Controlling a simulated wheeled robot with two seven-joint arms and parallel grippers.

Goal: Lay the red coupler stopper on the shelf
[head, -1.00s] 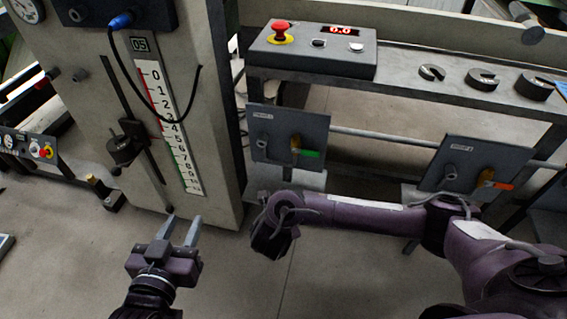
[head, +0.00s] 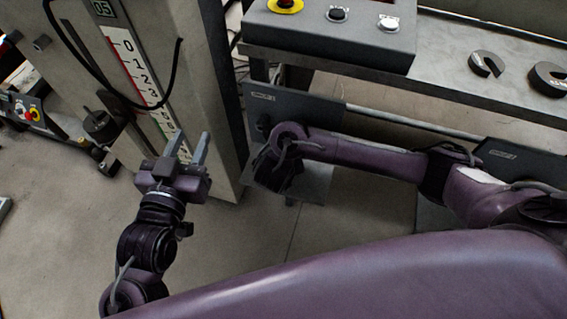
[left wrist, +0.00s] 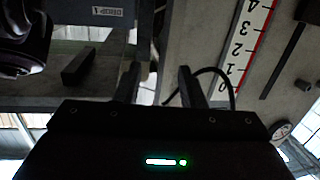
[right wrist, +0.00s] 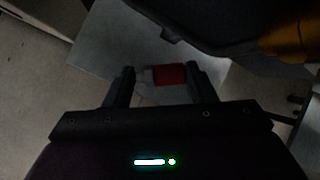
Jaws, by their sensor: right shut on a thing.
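The red coupler stopper (right wrist: 172,75) shows in the right wrist view as a short red cylinder with a grey end. It lies crosswise between the fingertips of my right gripper (right wrist: 165,80), which is shut on it. In the head view the right gripper's fingers and the stopper are hidden behind my wrist, in front of the left grey panel (head: 300,112). A flat light-grey ledge (right wrist: 125,42) shows beyond the right fingers; contact with it cannot be told. My left gripper (head: 192,146) is open and empty in front of the scale column (head: 222,120). Its fingers also show in the left wrist view (left wrist: 158,82).
A long grey rack top (head: 450,75) carries a control box (head: 340,38) and slotted weights (head: 487,64). A rail (head: 400,125) runs below it to another panel (head: 520,160). A black cable hangs by the scale. The floor (head: 240,235) in front is clear.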

